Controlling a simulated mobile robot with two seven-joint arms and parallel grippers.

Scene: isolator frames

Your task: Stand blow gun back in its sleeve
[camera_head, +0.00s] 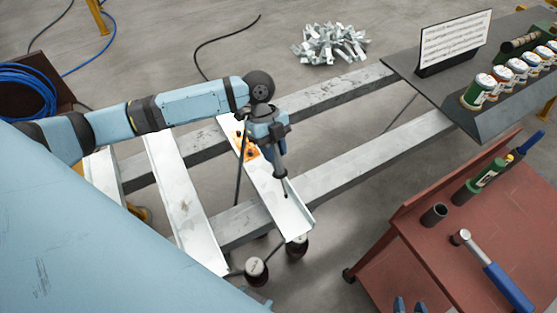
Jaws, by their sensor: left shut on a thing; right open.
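My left gripper (274,146) is shut on the dark blow gun (280,172), above a white channel beam. The blow gun's thin nozzle points down, and the gripper hides part of its body. A dark, round, open-topped sleeve (433,215) stands on the red cart at the right, well apart from the blow gun. Nothing shows standing in it. My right gripper (409,305) shows only as two blue fingertips, apart and empty, at the bottom edge over the cart.
The red cart (455,258) also holds a hammer (495,270), a green bottle-like item (490,173) and a blue-and-yellow tool (525,146). A dark table (410,72) with several cans stands at the back right. An orange piece (246,151) lies on the beam (288,217).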

